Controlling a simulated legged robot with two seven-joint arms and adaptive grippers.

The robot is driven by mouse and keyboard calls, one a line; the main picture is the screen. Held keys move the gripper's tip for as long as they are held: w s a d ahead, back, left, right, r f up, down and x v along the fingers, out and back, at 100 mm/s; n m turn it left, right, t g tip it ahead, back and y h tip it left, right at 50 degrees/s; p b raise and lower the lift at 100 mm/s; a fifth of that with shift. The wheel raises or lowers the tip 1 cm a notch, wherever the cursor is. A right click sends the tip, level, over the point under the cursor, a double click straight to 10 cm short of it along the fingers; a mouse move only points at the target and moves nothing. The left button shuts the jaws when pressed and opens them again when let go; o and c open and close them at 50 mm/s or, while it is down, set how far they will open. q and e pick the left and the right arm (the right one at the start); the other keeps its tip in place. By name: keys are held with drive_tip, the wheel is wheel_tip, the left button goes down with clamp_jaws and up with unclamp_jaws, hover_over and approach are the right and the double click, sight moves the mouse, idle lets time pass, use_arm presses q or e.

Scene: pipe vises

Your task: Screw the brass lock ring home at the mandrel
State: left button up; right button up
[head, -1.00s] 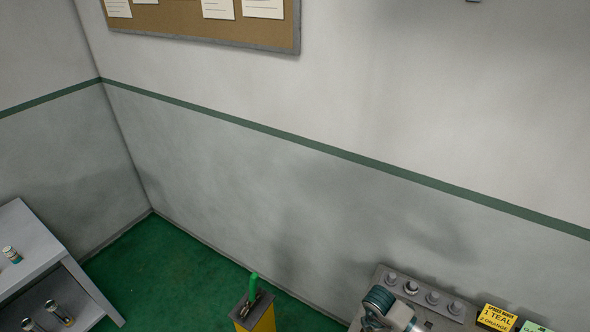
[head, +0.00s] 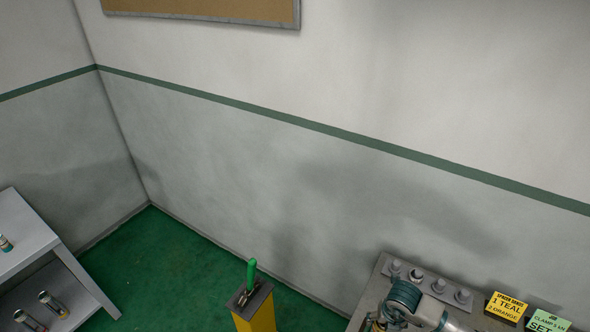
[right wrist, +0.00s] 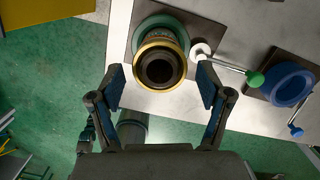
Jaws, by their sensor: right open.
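In the right wrist view a brass ring (right wrist: 140,82) sits around the dark open end of an upright part, likely the mandrel, seen nearly end-on. A teal collar (right wrist: 137,36) shows behind it on a dark square plate. My right gripper (right wrist: 160,76) is open, one finger to each side of the ring, with visible gaps between fingers and ring. I cannot tell how far the ring is screwed on. My left gripper is not in view.
In the right wrist view, a blue ring-shaped part (right wrist: 290,84) and a green-knobbed handle (right wrist: 255,79) stand right of the ring. The head view shows a yellow post (head: 258,315) with a green handle, a grey shelf (head: 28,235), a yellow sign (head: 505,306) and green floor.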

drive_tip(key=shift+d+f+n+b, duration=0.1)
drive_tip(key=shift+f+n+b, duration=0.35)
drive_tip(key=shift+n, duration=0.35)
drive_tip(key=shift+r+n+y+b, duration=0.3)
drive_tip(key=shift+n+b, duration=0.15)
drive_tip(key=shift+n, duration=0.45)
drive_tip(key=n+b, duration=0.2)
drive_tip(key=n, duration=0.1)
drive_tip(key=shift+d+f+y, duration=0.15)
drive_tip(key=shift+y, duration=0.15)
drive_tip(key=shift+n+b, duration=0.45)
drive_tip(key=shift+n, duration=0.15)
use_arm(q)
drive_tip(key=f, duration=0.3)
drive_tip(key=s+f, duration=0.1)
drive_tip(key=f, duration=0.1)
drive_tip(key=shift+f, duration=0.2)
use_arm(e)
drive_tip(key=shift+r, duration=0.25)
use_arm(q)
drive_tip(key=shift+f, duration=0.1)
use_arm(e)
drive_tip(key=shift+w, duration=0.1)
drive_tip(key=shift+w, duration=0.25)
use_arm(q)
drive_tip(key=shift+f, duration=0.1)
use_arm(e)
drive_tip(key=shift+a, duration=0.2)
